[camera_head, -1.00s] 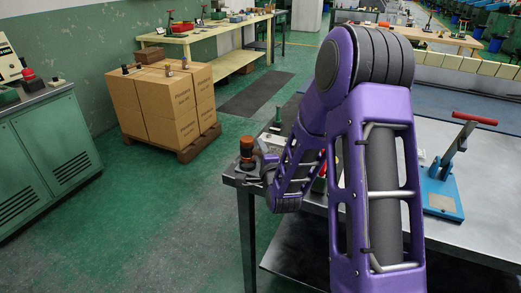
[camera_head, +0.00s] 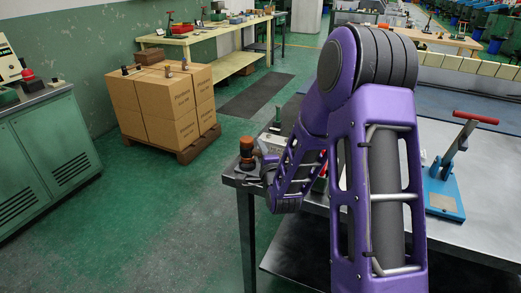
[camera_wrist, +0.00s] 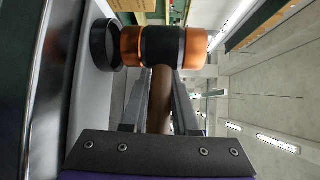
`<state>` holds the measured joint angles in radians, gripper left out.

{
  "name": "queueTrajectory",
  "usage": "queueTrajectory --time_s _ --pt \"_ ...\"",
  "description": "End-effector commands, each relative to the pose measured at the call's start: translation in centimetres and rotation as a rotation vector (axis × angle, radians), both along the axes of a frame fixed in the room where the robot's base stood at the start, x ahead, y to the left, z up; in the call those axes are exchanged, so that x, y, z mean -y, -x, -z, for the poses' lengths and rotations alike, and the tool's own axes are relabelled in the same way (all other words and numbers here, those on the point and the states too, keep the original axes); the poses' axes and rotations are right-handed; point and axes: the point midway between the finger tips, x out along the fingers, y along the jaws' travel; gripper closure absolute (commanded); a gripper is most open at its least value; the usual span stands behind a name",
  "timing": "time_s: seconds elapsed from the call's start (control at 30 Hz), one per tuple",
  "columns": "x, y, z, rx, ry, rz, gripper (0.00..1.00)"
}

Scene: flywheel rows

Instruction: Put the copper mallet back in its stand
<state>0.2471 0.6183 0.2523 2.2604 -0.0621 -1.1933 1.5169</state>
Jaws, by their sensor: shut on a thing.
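The copper mallet (camera_wrist: 165,47) has a head with copper faces, a black middle band and a brown handle. My gripper (camera_wrist: 160,105) is shut on the handle, with one finger on each side of it. In the head view the mallet (camera_head: 246,147) is at the near left corner of the metal table, its head axis upright. A black ring-shaped stand (camera_wrist: 104,42) sits on the table at the mallet's lower copper face. The face overlaps the ring's edge in the wrist view; I cannot tell whether it touches or is inside.
The metal table (camera_head: 485,185) holds a blue press with a red handle (camera_head: 445,185) at right. Other small items behind my arm are partly hidden. Stacked cartons (camera_head: 165,105) on a pallet and a green cabinet (camera_head: 45,150) stand at left, apart from the table.

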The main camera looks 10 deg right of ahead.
Motion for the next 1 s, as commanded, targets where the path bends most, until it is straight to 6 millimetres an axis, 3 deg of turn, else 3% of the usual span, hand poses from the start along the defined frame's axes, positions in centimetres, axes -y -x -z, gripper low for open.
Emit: queueTrajectory --time_s 0.5,0.8,0.83,1.0 --pt "0.0 0.0 1.8 0.003 0.0 0.0 1.0" --pt "0.0 0.0 1.9 0.003 0.0 0.0 1.0" --pt "0.0 0.0 1.9 0.003 0.0 0.0 0.67" --pt "0.0 0.0 2.0 0.002 0.0 0.0 0.37"
